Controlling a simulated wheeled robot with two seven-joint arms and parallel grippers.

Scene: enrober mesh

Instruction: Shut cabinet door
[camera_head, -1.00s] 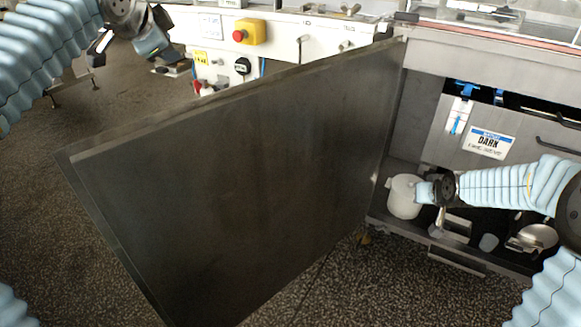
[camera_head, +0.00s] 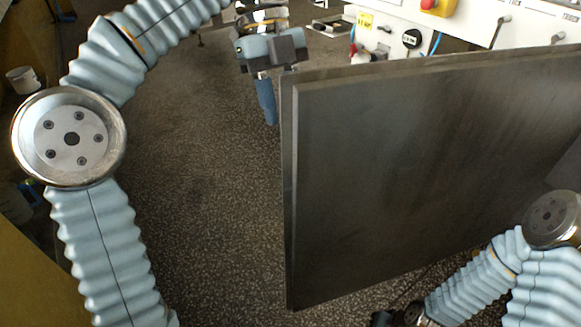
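The cabinet door (camera_head: 420,160) is a large dark metal panel standing open. Its free vertical edge faces left, near the middle of the head view, and its right part runs out of the picture. The cabinet opening and hinges are not in view. My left gripper (camera_head: 272,58) hangs just left of the door's upper free corner. It appears apart from the door, and its finger opening is not clear. My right gripper (camera_head: 392,318) is partly visible at the bottom edge, below the door, with its fingertips cut off or too dark to read.
A white control panel (camera_head: 460,18) with a red and yellow emergency stop (camera_head: 437,6) stands behind the door. Open speckled floor (camera_head: 200,200) lies left of the door. A white bucket (camera_head: 22,80) is at the far left.

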